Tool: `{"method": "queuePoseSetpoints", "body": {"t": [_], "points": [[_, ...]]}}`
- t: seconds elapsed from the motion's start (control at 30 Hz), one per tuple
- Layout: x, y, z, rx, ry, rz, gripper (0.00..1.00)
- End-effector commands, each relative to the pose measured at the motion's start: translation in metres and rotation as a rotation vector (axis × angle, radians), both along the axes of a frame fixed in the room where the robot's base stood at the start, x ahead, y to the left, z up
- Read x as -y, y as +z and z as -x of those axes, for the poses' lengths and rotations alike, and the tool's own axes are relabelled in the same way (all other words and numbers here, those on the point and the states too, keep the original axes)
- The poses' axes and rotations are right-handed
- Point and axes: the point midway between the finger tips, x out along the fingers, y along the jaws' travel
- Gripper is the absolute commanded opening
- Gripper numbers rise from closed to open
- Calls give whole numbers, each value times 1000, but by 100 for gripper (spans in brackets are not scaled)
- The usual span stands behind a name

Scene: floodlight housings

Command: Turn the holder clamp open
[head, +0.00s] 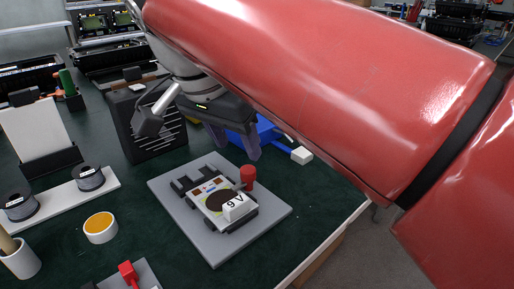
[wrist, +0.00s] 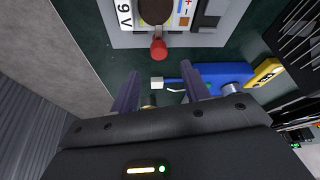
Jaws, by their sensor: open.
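The holder is a grey plate (head: 222,252) with black blocks around a board that carries a dark round part and a white block marked 9 V (head: 235,207). The holder clamp shows as a red knob (head: 247,173) at the board's edge. In the wrist view the red knob (wrist: 158,49) is at the top middle, on a short arm by the board, beside the plate (wrist: 120,40). My gripper (head: 236,147) is open and empty, above and behind the knob in the head view. Its two purple fingers (wrist: 160,75) are apart and do not touch the knob.
A blue tool or fixture (wrist: 220,75) with a white tip (head: 301,155) lies near the fingers. A black finned housing (head: 152,125) stands left of my gripper. An orange-filled cup (head: 100,228), a spool strip (head: 60,198) and another red-handled fixture (head: 128,272) are left. The table's edge is right.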

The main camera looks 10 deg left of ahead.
Motion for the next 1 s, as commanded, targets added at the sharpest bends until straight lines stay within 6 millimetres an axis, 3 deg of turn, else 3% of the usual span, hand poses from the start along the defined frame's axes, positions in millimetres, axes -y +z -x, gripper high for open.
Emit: {"method": "queuePoseSetpoints", "body": {"t": [0.33,0.77,1.0], "points": [[10,-51,-18,-1,-1,0,46],[12,-61,-23,-1,0,-1,46],[12,-61,-23,-1,0,-1,15]]}}
